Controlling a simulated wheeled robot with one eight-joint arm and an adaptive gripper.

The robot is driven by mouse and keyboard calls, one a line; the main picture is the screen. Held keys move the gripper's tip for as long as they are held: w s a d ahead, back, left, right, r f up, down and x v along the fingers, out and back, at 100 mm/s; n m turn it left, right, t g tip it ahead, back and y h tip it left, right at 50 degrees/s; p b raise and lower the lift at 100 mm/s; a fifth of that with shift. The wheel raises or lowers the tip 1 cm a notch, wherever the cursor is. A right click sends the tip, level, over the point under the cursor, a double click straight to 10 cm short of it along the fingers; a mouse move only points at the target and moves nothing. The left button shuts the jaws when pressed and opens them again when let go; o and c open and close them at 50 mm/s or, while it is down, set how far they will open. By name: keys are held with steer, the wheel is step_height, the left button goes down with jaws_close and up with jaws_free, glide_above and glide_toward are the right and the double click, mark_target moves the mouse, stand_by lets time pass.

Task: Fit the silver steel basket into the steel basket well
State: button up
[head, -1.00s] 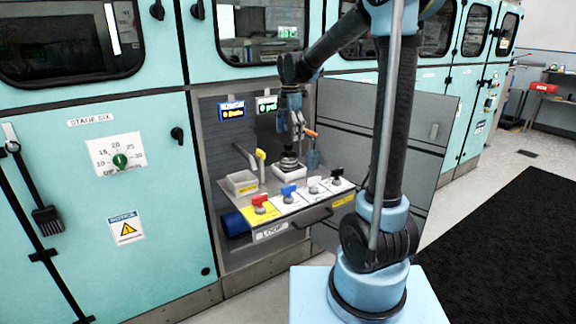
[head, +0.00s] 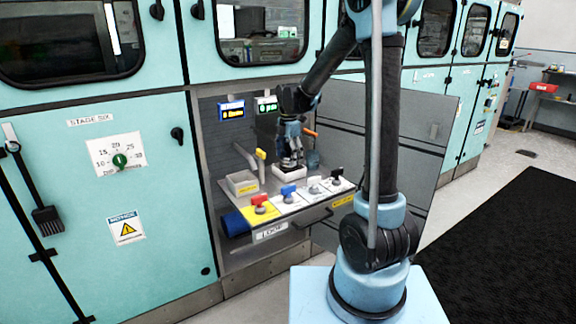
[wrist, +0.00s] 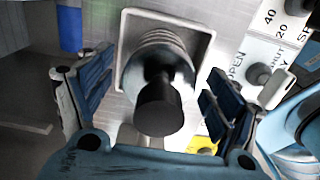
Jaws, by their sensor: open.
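The silver steel basket (wrist: 160,58) is a round, ribbed metal piece with a black knob (wrist: 160,106) pointing up at the wrist camera. It sits inside the outline of a white-rimmed square well (wrist: 205,22), which shows in the head view (head: 288,174) at the right of the bench. How deep it sits is unclear. My gripper (wrist: 160,80) is open, its blue-padded fingers on either side of the knob with gaps to both. In the head view my gripper (head: 290,158) is over that well and hides most of the basket. I cannot tell which well is the steel basket well.
A second square well (head: 242,184) stands to the left, with a bent pipe (head: 259,165) behind it. Red, blue, white and black valve handles (head: 288,191) line the bench front. An orange-handled item (head: 311,134) is close right of my gripper. Panels enclose the bay.

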steer(key=c, duration=1.4)
steer(key=shift+r, duration=0.1)
steer(key=shift+c, duration=0.2)
